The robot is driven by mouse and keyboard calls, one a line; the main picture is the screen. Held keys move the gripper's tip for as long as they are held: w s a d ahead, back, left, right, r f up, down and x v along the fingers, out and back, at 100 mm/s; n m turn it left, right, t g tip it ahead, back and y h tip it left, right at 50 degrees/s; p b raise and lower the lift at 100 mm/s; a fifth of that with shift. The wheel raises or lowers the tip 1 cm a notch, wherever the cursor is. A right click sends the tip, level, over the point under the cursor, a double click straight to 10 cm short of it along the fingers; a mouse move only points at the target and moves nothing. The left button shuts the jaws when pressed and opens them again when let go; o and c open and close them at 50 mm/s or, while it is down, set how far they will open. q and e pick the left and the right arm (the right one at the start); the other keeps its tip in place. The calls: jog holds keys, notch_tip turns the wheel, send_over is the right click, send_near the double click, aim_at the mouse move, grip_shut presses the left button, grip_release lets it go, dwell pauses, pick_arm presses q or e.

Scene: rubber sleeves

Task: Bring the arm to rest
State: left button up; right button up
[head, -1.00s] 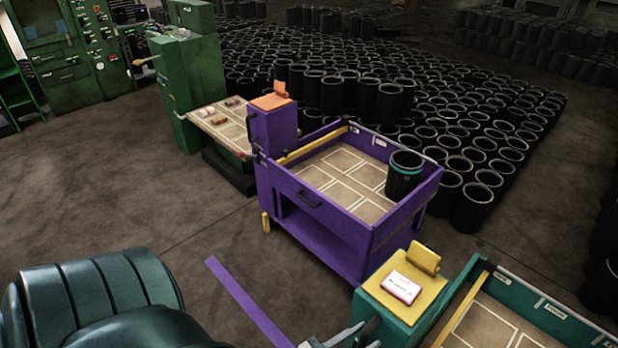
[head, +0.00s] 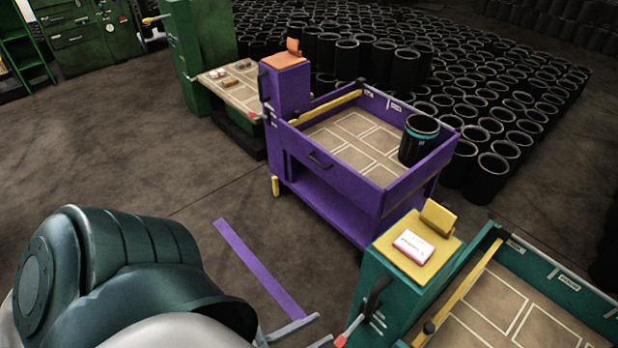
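My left arm (head: 120,255) comes in at the lower left, its dark teal shell bent over. My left gripper (head: 324,328) shows at the bottom edge, past the end of the purple floor strip. Its two thin grey fingers stand apart with nothing seen between them, and its body is cut off by the frame and hidden behind the arm. My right gripper is not in view.
A purple cart (head: 330,195) stands ahead, with one black sleeve (head: 418,145) with a teal band in its tray. A teal cart (head: 395,285) is close on the gripper's right. Many black sleeves stand behind. The floor (head: 150,150) at left is clear.

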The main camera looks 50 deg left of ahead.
pick_arm(q)
jog(key=shift+s+a, duration=0.1)
jog(key=shift+s, duration=0.35)
jog(key=shift+f, duration=0.1)
jog(key=s+a+f+g+y, duration=0.1)
jog(key=s+f+g, duration=0.25)
jog(key=f, duration=1.35)
jog(key=s+f+g+y, duration=0.2)
jog(key=f+g, duration=0.3)
jog(key=f, duration=1.2)
jog(key=s+f+g+y+b, duration=0.1)
jog(key=s+f+g, duration=0.7)
jog(key=s+f, duration=0.7)
jog(key=shift+a+f, duration=0.4)
jog(key=shift+f, duration=0.1)
jog(key=shift+s, duration=0.1)
